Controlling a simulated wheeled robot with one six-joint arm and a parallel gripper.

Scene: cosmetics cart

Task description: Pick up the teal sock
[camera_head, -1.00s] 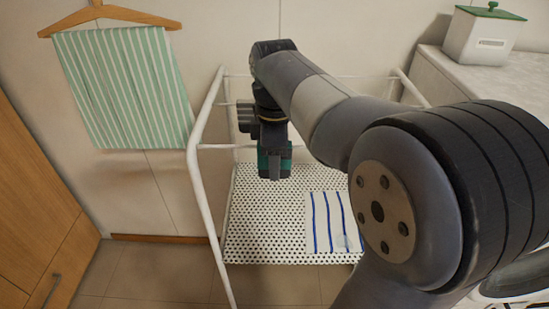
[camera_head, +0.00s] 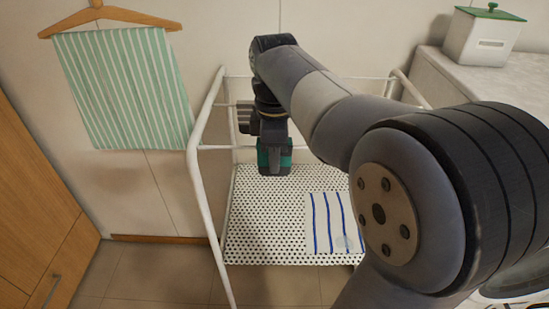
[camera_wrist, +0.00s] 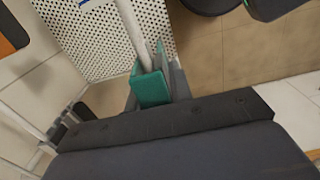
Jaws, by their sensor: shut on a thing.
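The teal sock (camera_head: 286,159) is held in my gripper (camera_head: 274,165), above the dotted shelf of the white cart. Only teal edges show beside the dark fingers in the head view. In the wrist view the sock (camera_wrist: 151,89) is a folded teal piece between the grey fingers of my gripper (camera_wrist: 158,76). My gripper is shut on it, and the sock is clear of the shelf. Part of the sock is hidden by the fingers.
The cart's white frame (camera_head: 207,130) surrounds the perforated shelf (camera_head: 265,225). A blue-striped white cloth (camera_head: 322,215) lies on the shelf's right. A green-striped towel (camera_head: 125,90) hangs at left. A counter at right bears a green-lidded white box (camera_head: 480,38).

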